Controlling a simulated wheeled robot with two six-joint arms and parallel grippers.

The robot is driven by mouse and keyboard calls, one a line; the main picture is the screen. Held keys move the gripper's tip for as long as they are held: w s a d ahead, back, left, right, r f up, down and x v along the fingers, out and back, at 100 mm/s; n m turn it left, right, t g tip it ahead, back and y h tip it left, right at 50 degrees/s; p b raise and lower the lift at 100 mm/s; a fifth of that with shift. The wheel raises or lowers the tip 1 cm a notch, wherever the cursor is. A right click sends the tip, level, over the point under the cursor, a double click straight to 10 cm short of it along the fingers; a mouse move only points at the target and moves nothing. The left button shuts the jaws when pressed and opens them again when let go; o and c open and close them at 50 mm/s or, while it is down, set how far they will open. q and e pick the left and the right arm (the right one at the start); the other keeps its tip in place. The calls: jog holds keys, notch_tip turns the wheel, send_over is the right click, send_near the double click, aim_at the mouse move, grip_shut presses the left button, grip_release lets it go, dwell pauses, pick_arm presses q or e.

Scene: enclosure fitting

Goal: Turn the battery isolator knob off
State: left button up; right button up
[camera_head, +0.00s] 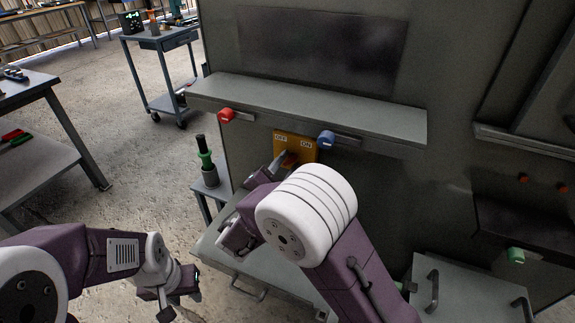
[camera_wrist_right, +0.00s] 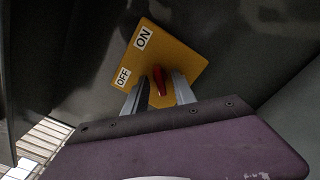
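The isolator's yellow plate (camera_head: 308,155) is on the grey cabinet front, with OFF at its left and ON at its right. Its red knob (camera_wrist_right: 159,79) shows between the fingers of my right gripper (camera_wrist_right: 161,80) in the right wrist view. The fingers stand on either side of the knob, with a small gap visible at the right; contact is not clear. The knob's long side leans toward the ON label in that view. In the head view my right arm partly hides the knob. My left gripper (camera_head: 180,296) is low at the left, away from the plate, with no object seen in it.
A grey ledge (camera_head: 300,100) juts out above the plate. A red knob (camera_head: 226,115) and a blue knob (camera_head: 326,138) are on its front. A green-handled tool (camera_head: 205,155) stands in a holder at the left. A trolley (camera_head: 160,45) and open floor lie further left.

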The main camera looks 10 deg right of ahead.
grip_shut()
jog(key=shift+r+n+p, duration=0.15)
jog(key=shift+n+p, duration=0.75)
jog(key=shift+p, duration=0.05)
jog(key=n+p, duration=1.1)
jog(key=shift+n, duration=0.4)
jog(key=shift+n+p, duration=1.8)
jog(key=shift+n, duration=0.3)
jog(key=shift+f, duration=0.2)
